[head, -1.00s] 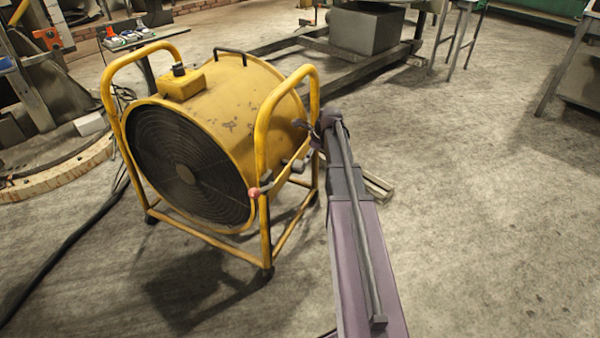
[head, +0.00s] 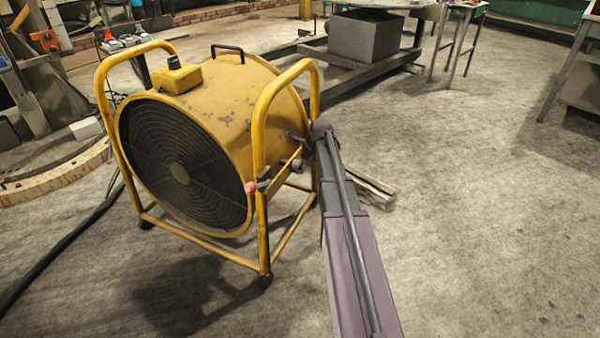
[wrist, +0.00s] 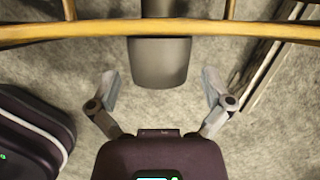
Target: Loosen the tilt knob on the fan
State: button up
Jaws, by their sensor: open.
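The yellow drum fan (head: 225,105) stands upright in its tube frame in the head view. In the wrist view a dark grey, rounded knob (wrist: 160,62) juts from the yellow frame tube toward my gripper. In the head view small grey fittings show on the frame's right side, and I cannot tell for sure which is that knob. My gripper (wrist: 160,84) is open, one finger on each side of the knob's end, with gaps on both sides. No contact shows. In the head view my gripper (head: 298,138) is small and partly hidden beside the right handle.
A pink-red tipped lever (head: 250,187) sticks out at the frame's front right post. A black cable (head: 70,245) runs along the left.

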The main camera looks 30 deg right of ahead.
jog(key=shift+b+x, duration=0.45)
jog(key=shift+x, duration=0.35)
jog(key=shift+r, duration=0.1)
jog(key=c, duration=1)
jog(key=shift+c, duration=0.2)
